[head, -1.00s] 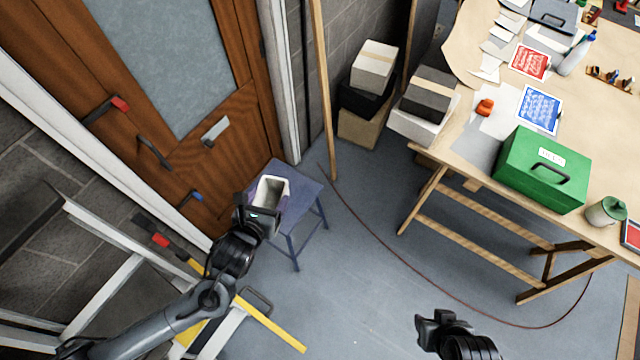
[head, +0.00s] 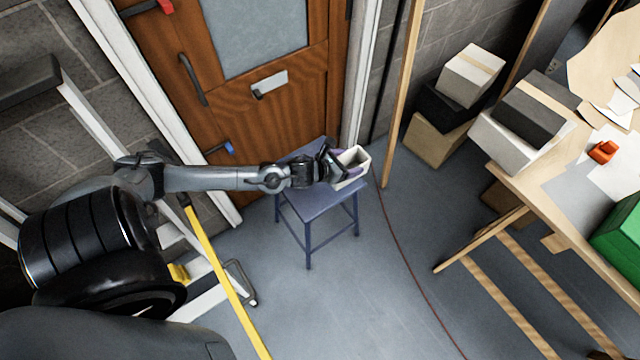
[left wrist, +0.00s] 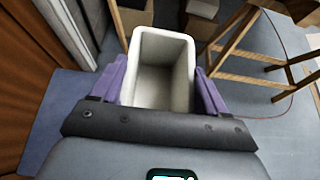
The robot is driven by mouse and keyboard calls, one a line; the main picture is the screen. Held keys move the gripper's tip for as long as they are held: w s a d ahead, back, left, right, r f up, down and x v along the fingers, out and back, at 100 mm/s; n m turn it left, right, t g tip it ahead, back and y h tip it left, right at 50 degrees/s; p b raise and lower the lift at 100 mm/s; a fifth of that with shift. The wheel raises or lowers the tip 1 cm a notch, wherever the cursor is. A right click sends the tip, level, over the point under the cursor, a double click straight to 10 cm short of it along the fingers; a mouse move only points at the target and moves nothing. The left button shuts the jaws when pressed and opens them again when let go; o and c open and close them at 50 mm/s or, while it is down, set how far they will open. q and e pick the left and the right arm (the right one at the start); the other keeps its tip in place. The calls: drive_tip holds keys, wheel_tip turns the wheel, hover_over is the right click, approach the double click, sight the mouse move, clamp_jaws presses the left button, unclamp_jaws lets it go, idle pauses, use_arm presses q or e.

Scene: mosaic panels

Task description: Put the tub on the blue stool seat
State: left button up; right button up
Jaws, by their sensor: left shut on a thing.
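The tub (head: 352,164) is a white, open-topped, empty container, and it looks upright. My left gripper (head: 334,166) is shut on it in the head view, at the right part of the blue stool seat (head: 312,200). In the left wrist view the purple fingers press both sides of the tub (left wrist: 162,68). I cannot tell whether the tub's base touches the seat or hangs over it. The stool stands upright in front of the wooden door. My right gripper is out of view.
The wooden door (head: 255,110) is behind the stool. A yellow bar (head: 228,285) and a white frame lie left of it. Stacked boxes (head: 470,76) and the workbench (head: 545,160) are at the right. A thin red cable (head: 408,262) crosses the open floor.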

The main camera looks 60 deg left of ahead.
use_arm(q)
drive_tip(key=s+a+f+b, duration=0.1)
drive_tip(key=a+f+b, duration=0.2)
drive_tip(key=a+f, duration=0.3)
drive_tip(key=s+a+f+b, duration=0.1)
drive_tip(key=a+f+b, duration=0.2)
drive_tip(key=a+f, duration=0.3)
drive_tip(key=a+f+b, duration=0.3)
drive_tip(key=a+f, duration=0.2)
drive_tip(key=f, duration=0.1)
drive_tip(key=shift+s+a, duration=0.4)
drive_tip(key=shift+f, duration=0.2)
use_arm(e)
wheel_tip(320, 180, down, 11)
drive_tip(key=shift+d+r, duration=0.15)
use_arm(q)
drive_tip(key=shift+f, duration=0.1)
drive_tip(key=o, duration=1.1)
